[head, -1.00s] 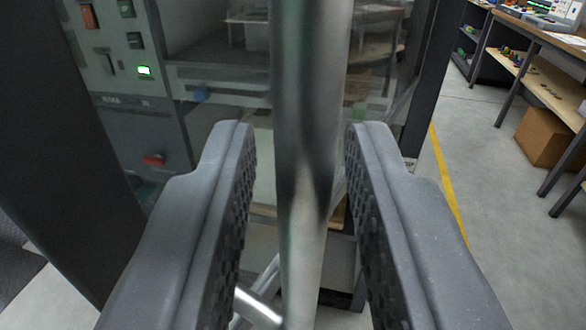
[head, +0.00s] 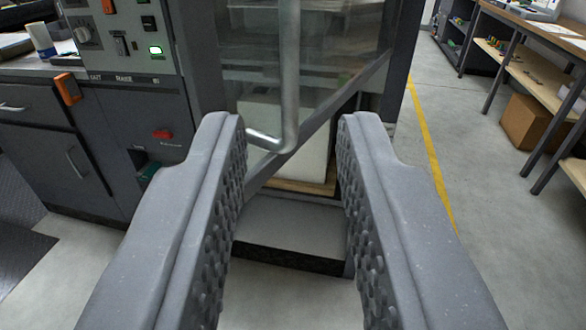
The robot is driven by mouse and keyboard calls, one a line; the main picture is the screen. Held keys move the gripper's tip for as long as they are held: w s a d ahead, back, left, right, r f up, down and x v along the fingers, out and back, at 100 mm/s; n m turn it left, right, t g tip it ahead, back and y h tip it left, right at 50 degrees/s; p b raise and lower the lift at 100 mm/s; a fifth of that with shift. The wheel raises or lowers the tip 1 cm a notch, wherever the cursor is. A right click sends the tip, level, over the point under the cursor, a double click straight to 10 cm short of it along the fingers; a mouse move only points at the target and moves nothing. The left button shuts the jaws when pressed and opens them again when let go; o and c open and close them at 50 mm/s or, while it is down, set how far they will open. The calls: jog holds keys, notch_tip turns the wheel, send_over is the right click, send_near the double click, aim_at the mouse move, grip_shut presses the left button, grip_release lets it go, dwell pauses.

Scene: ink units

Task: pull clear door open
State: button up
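The clear door (head: 330,45) is a see-through panel in a dark frame on the grey machine. Its lower edge slants from lower left to upper right, and it appears to stand partly open, swung out from the machine. A silver bar handle (head: 290,75) runs vertically on it and bends at the bottom to meet the door. My gripper (head: 292,125) is open and empty. Its two grey padded fingers point at the door; the handle shows between and beyond the fingertips, apart from both. The handle's top is out of view.
Below the door edge a white block (head: 312,160) sits on a wooden board inside the machine. A control panel (head: 125,45) and grey cabinet (head: 45,150) stand left. A yellow floor line (head: 430,145), shelves and a cardboard box (head: 540,125) are right. Floor in front is clear.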

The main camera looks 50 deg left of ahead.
jog(key=shift+s+d, duration=0.45)
jog(key=shift+s, duration=0.05)
